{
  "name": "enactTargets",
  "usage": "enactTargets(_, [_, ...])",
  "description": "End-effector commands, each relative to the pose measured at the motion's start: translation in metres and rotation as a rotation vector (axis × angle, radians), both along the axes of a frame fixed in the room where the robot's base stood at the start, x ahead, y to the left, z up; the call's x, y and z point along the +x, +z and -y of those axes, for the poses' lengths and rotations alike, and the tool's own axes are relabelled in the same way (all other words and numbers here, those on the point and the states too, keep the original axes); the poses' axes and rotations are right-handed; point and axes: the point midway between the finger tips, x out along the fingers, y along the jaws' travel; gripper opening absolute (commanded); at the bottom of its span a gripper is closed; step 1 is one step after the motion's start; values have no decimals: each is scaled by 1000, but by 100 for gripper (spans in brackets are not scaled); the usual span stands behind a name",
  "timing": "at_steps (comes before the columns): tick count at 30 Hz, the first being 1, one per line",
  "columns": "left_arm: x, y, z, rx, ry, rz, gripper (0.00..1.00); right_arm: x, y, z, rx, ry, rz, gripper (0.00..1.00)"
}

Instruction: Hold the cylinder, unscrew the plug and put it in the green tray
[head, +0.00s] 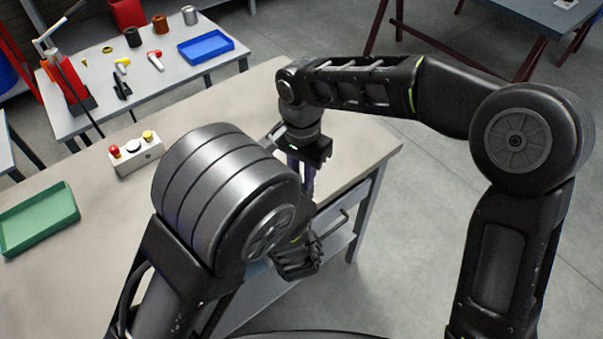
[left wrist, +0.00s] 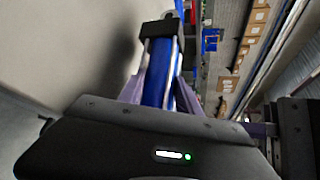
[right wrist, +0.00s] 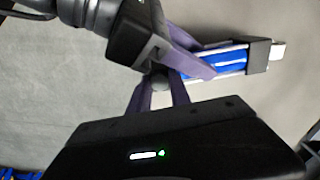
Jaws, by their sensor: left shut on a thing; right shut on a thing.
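The blue cylinder (left wrist: 160,75) with a black end block shows in the left wrist view between my left gripper's purple fingers. In the right wrist view my left gripper (right wrist: 205,62) is shut on this cylinder (right wrist: 228,62), which lies slanted to the right. My right gripper (head: 304,185) points down over the near right part of the bench. In the right wrist view its fingers are shut on a small grey round plug (right wrist: 160,80), close to the left gripper. Whether the plug touches the cylinder is hidden. The green tray (head: 38,222) is empty at the bench's left.
A button box (head: 136,156) with red and yellow buttons stands on the bench (head: 105,225) behind the tray. My left arm covers much of the bench's middle. A back table holds a blue tray (head: 206,47), a red press (head: 75,90) and small parts.

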Motion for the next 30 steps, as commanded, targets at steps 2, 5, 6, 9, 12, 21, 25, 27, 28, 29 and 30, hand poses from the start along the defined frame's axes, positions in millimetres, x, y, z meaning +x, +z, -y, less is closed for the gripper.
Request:
enactTargets(2, [1, 3, 1, -1, -1, 9, 0, 1, 1, 0, 1, 2, 2, 0])
enactTargets(5, [1, 3, 1, -1, -2, 9, 0, 1, 1, 0, 1, 0, 2, 0])
enactTargets(6, [1, 3, 1, -1, -2, 9, 0, 1, 1, 0, 1, 0, 2, 0])
enactTargets(9, [1, 3, 1, -1, -1, 9, 0, 1, 1, 0, 1, -1, 2, 32])
enactTargets(12, [1, 3, 1, -1, -1, 9, 0, 1, 1, 0, 1, -2, 2, 40])
enactTargets(21, [1, 4, 2, -2, -4, 9, 0, 1, 1, -1, 3, -2, 3, 46])
enactTargets(25, [1, 3, 3, -1, -6, 9, 0, 1, 8, -2, 5, -2, 6, 46])
enactTargets(27, [1, 3, 3, -2, -6, 8, 0, 2, 16, -2, 6, -1, 8, 46])
enactTargets(28, [1, 3, 3, -2, -6, 8, 0, 1, 20, -3, 6, -1, 8, 46])
enactTargets(29, [1, 3, 3, -1, -6, 7, 0, 1, 25, -3, 7, -1, 7, 46])
enactTargets(30, [1, 3, 3, -1, -7, 7, 0, 1, 30, -3, 7, -1, 7, 46])
